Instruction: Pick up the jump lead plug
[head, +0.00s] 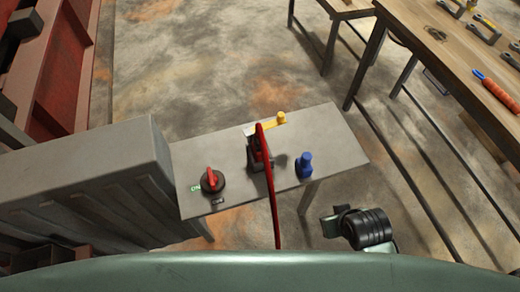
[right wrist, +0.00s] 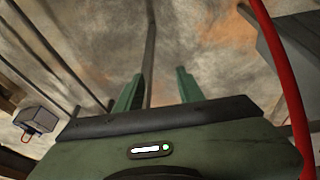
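A red lead (head: 271,190) rises in a loop from a dark block (head: 258,154) on the grey table (head: 235,206) and runs down out of sight at the front. Its plug end is not clearly visible. In the right wrist view the red lead (right wrist: 286,75) passes to the right of my right gripper (right wrist: 158,82). That gripper's two green fingers are apart, with no object held between them. In the head view, part of my right arm shows right of the table. My left gripper is not in view.
The grey table also bears a red rotary switch (head: 212,181), a yellow handle-like part (head: 267,123) and a blue knob-like part (head: 304,166). A wooden bench (head: 440,58) with tools stands at right. A grey cabinet (head: 90,175) stands at left. Floor beyond the table is clear.

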